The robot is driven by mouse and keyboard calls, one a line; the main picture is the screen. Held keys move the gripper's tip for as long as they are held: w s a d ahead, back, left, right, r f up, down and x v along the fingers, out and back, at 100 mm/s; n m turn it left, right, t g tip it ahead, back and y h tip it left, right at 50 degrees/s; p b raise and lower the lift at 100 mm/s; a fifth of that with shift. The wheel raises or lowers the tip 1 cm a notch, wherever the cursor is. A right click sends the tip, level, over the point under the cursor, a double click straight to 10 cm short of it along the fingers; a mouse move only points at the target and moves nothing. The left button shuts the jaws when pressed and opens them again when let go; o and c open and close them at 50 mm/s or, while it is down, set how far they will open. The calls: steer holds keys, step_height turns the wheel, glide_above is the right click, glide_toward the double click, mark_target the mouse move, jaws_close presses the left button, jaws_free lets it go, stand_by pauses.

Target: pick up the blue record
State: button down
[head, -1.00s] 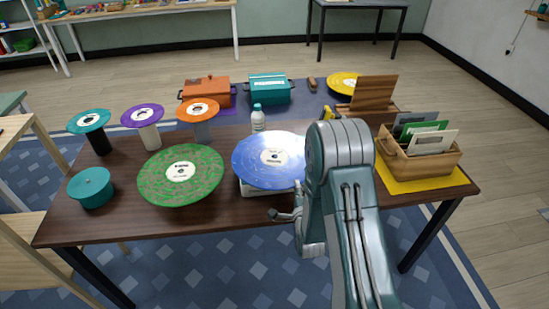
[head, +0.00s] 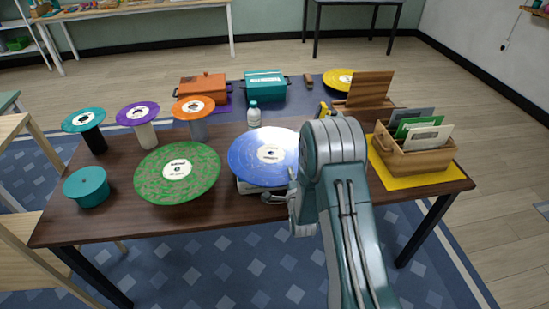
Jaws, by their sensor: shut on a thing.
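The blue record (head: 258,171) with a white label lies flat over a white block-like base (head: 249,188) near the table's front edge. Whether it touches the base cannot be told. My gripper (head: 272,196) is at the record's front right edge, shut on it; the fingers are small and partly hidden by my arm. My arm also covers the record's right side.
A large green record (head: 178,188) lies left of the blue one. Small teal, purple and orange discs stand on posts at the left. A white bottle (head: 254,118) stands behind. A wooden crate (head: 425,160) with sleeves sits right of my arm on the table (head: 120,222).

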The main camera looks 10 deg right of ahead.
step_height(320, 180, up, 10)
stand_by(0.6)
stand_by(0.4)
